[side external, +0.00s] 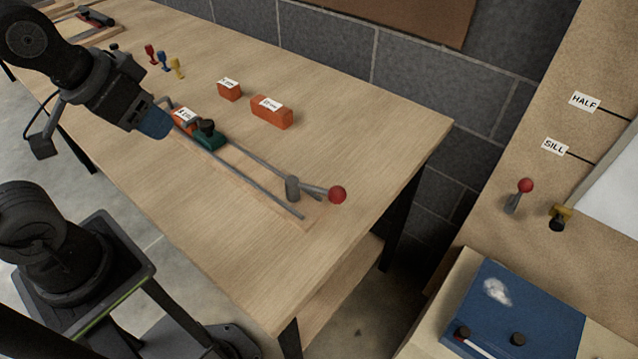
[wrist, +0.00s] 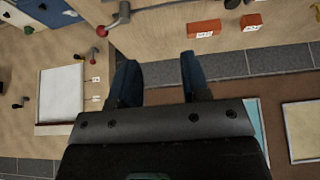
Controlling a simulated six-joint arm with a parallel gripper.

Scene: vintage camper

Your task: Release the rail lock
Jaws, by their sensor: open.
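The rail lock appears to be the grey lever with a red ball (side external: 337,195) on a grey post (side external: 292,188), at the near right end of two rails on the table. In the wrist view the red ball (wrist: 101,30) is at the upper left, ahead of the fingers. A dark green carriage (side external: 208,140) with a black knob sits on the rails, beside an orange labelled block (side external: 185,119). My gripper (side external: 155,122) is above the rails' far left end, well away from the lever. Its blue fingers (wrist: 158,75) are open, with nothing between them.
Two orange labelled blocks (side external: 229,90) (side external: 271,112) stand behind the rails. Small red, blue and yellow pieces (side external: 164,60) stand farther back. A separate red-knobbed lever (side external: 525,186) is on the right board, above a blue panel (side external: 515,310). The table's front right is clear.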

